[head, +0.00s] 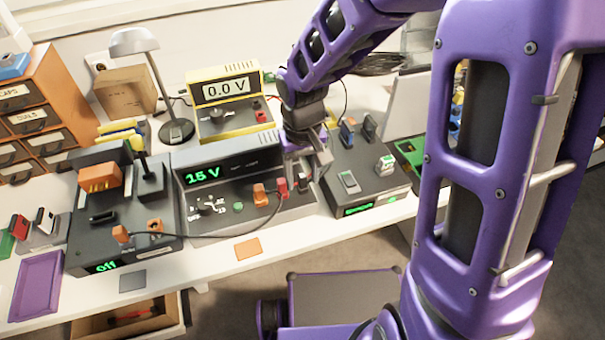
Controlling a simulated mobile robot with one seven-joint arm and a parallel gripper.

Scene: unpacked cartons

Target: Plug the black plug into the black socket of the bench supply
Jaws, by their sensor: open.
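The bench supply (225,177) is the dark unit in the middle of the bench, with a green "15 V" display. An orange plug (259,194) and a red plug (281,187) stand on its sloping front. My gripper (313,160) is open and low over the supply's right end, pointing down. A dark upright piece (303,183) shows just under its fingers. It may be the black plug, but the fingers partly cover it, and I cannot tell whether it sits in a socket. The black socket cannot be made out.
A dark unit (362,178) with switches stands close on the right. Another unit (90,215) stands on the left, joined to the supply by a cable. A yellow meter (215,120) and a lamp (137,45) stand behind. The front bench strip is mostly clear.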

